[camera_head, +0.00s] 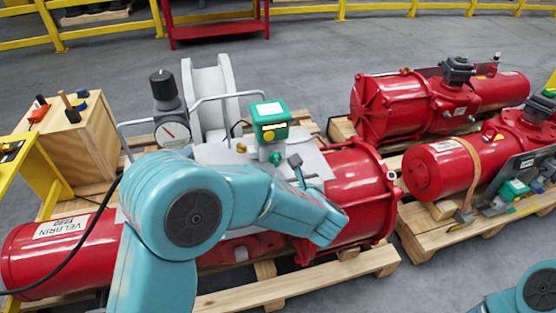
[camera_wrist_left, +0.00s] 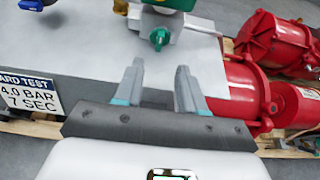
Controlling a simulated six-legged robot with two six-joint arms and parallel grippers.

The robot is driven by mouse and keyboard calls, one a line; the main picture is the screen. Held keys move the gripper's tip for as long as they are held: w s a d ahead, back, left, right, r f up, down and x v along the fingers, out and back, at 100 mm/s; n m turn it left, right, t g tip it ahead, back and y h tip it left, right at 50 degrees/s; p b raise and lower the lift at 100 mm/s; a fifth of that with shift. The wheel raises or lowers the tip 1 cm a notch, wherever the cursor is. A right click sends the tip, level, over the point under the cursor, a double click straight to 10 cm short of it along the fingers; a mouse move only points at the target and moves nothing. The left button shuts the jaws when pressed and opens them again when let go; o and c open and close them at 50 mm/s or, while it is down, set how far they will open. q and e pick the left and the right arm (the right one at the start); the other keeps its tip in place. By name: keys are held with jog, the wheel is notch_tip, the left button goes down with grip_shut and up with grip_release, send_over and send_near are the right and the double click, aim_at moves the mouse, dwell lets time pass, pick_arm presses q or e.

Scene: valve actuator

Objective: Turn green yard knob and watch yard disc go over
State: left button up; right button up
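The green knob (camera_head: 275,157) sits on a grey block below a green box (camera_head: 270,118) with a yellow round part, on the red actuator. In the left wrist view the green knob (camera_wrist_left: 160,38) is upright beyond my fingertips. My left gripper (camera_wrist_left: 160,80) is open, its two grey fingers apart with nothing between them, pointing toward the knob and short of it. In the head view my left arm covers part of the actuator, and the small grey fingers (camera_head: 296,165) show just right of the knob. I cannot identify the yard disc. My right gripper is out of view.
A pressure gauge (camera_head: 173,133) with a black knob stands left of the green box, near a white wheel (camera_head: 211,95). A wooden box (camera_head: 70,140) with tools is at left. Other red actuators (camera_head: 405,105) lie on pallets at right. A "4.0 BAR 7 SEC" sign (camera_wrist_left: 30,92) shows at left.

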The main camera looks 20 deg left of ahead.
aim_at(277, 159)
pick_arm(q)
jog(key=x, duration=1.1)
jog(key=shift+w+a+f, duration=0.15)
jog(key=shift+w+f, duration=0.05)
jog(key=shift+w, duration=0.1)
grip_shut()
